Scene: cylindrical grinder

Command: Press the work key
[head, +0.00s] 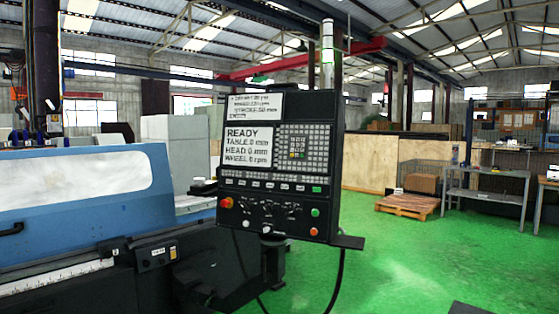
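The grinder's control panel (281,170) stands upright on a swivel arm in the middle of the head view. Its screen (251,145) reads READY, with table 0 mm, head 0 mm and wheel 0 rpm. A keypad (303,147) is to the right of the screen, and a row of labelled keys (270,185) runs below. Key lettering is too small to read, so I cannot tell which is the work key. Red, orange and green buttons sit on the lower part. My gripper is not in view.
The blue and black grinder body (85,190) fills the left side. Green floor (390,260) is open to the right of the panel. A pallet with a box (407,203) and a grey workbench (487,185) stand farther right. A dark cable hangs below the panel.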

